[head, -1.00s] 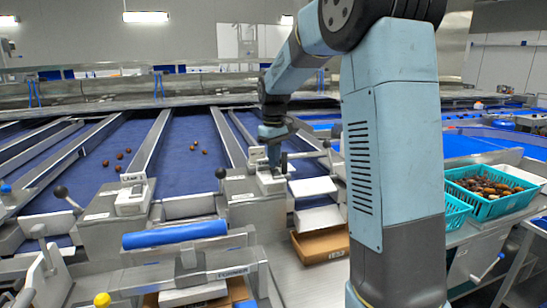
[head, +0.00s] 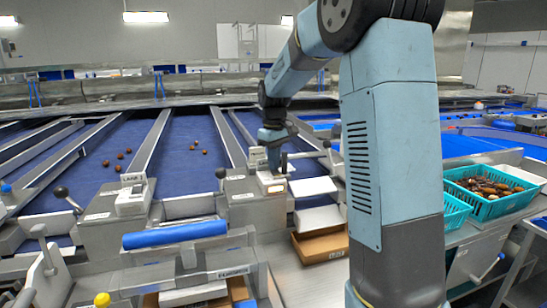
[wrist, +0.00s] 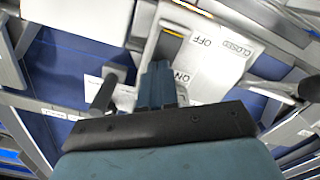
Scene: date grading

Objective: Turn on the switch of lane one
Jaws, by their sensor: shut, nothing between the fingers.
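A pale switch plate (wrist: 215,62) printed ON, OFF and CLOSED fills the upper middle of the wrist view. Its dark rocker with a yellow strip (wrist: 172,38) sits just beyond my fingertips. My gripper (wrist: 158,80) is shut and empty, its fingers near the ON end of the plate. Whether they touch the switch, and which way the rocker lies, I cannot tell. In the head view my gripper (head: 274,168) points down at the white switch box (head: 271,184), partly covering it. A similar white switch box (head: 131,200) stands further left.
Black-knobbed levers (head: 221,173) stand beside the boxes. Blue belts with a few dates (head: 195,151) run behind. A cardboard box (head: 320,246) lies below the gripper, and a turquoise crate of dates (head: 488,205) stands at the right.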

